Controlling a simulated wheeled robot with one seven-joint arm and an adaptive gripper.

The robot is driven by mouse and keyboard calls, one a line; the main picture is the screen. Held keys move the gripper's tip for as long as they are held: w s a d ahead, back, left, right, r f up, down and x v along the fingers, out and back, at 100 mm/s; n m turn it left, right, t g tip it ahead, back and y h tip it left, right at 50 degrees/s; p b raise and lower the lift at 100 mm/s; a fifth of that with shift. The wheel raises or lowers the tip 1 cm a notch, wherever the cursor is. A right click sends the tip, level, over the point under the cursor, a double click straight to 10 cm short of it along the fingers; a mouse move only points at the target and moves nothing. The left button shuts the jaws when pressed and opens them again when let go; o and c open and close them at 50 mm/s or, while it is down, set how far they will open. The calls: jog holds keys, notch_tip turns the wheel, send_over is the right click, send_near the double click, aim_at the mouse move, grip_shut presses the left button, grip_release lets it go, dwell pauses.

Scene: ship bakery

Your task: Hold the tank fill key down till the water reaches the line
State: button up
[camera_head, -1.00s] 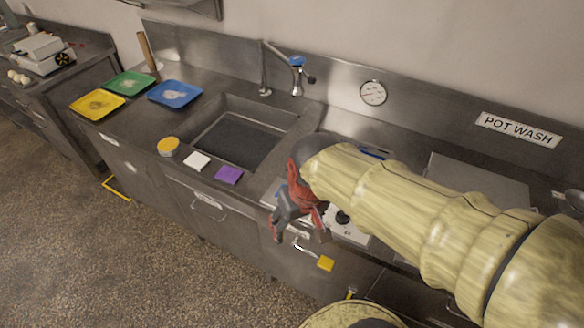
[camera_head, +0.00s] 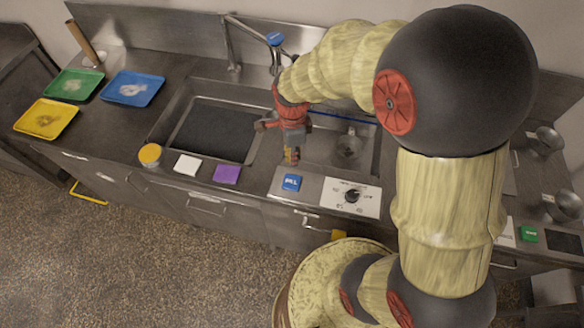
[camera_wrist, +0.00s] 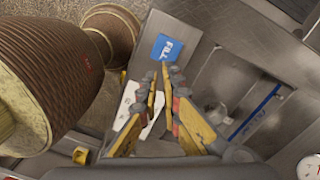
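The blue FILL key (camera_head: 291,182) sits on the counter's front strip, left of a white dial panel (camera_head: 365,205). It also shows in the wrist view (camera_wrist: 167,48), just beyond my fingertips. My gripper (camera_head: 291,160) points down over the strip, just behind the key in the head view. In the wrist view my fingers (camera_wrist: 160,76) have a narrow gap between their tips, with nothing held. They look apart from the key. The right-hand tank (camera_head: 330,158) has a blue line (camera_head: 345,118) along its back wall. I cannot tell its water level.
A purple block (camera_head: 227,174), a white block (camera_head: 187,165) and a yellow-topped jar (camera_head: 150,154) stand along the front edge. The left sink (camera_head: 175,118) has a dark bottom. A tap (camera_head: 275,40) rises behind. A green key (camera_head: 528,234) lies far right.

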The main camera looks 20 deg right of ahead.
aim_at(292, 181)
jog(key=shift+w+r+m, duration=0.2)
jog(key=shift+w+m, duration=0.35)
jog(key=shift+m, duration=0.35)
grip_shut()
jog(key=m, duration=0.3)
jog(key=shift+w, duration=0.1)
notch_tip(292, 181, down, 14)
jog(key=shift+b, duration=0.7)
